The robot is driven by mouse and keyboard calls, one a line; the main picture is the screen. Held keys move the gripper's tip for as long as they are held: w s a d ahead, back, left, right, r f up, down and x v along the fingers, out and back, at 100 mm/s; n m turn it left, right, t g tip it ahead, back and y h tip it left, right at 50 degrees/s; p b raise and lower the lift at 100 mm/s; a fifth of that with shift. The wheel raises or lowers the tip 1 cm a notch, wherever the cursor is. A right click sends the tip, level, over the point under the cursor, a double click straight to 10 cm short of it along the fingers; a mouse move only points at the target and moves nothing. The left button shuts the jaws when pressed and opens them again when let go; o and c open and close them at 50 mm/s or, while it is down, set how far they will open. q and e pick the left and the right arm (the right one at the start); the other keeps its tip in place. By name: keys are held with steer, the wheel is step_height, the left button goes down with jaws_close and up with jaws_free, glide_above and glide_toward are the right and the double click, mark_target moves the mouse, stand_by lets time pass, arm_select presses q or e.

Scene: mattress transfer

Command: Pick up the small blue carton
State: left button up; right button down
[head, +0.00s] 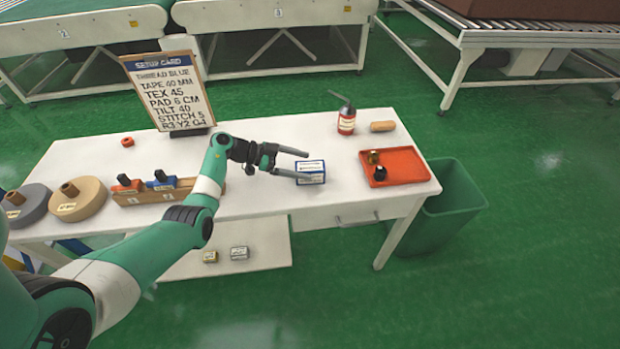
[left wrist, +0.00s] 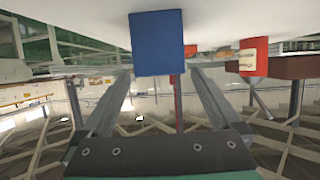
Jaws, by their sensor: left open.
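The small blue carton (head: 311,173), with a white label, stands on the white table (head: 262,202) right of the table's middle. My left gripper (head: 294,163) is open, with its fingers pointing right toward the carton. In the head view the fingertips reach the carton's left side; I cannot tell if they touch it. In the left wrist view, where the scene shows upside down, the carton's plain blue face (left wrist: 157,43) is straight ahead, between and beyond the open fingers (left wrist: 156,85). My right gripper is not in view.
A red tray (head: 408,172) with small items lies right of the carton. A dark-topped bottle (head: 346,120) and a tan block (head: 382,126) stand behind. A green bin (head: 455,205) is at the right.

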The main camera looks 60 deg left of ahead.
mark_target(319, 169)
arm_select(q)
steer(key=shift+w+d+f, duration=0.15)
steer(key=shift+w, duration=0.4)
steer(key=shift+f, duration=0.1)
steer(key=b+x, duration=0.2)
steer(key=f+b+x, duration=0.1)
steer(key=b+x, duration=0.1)
steer(key=shift+w+d+f+b, duration=0.1)
steer(key=shift+f+b, duration=0.1)
steer(key=shift+b, duration=0.15)
steer(key=shift+w+d+r, duration=0.1)
steer(key=shift+w, duration=0.15)
steer(key=shift+r, duration=0.1)
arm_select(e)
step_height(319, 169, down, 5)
arm_select(q)
jaws_close()
steer(key=shift+r, duration=0.1)
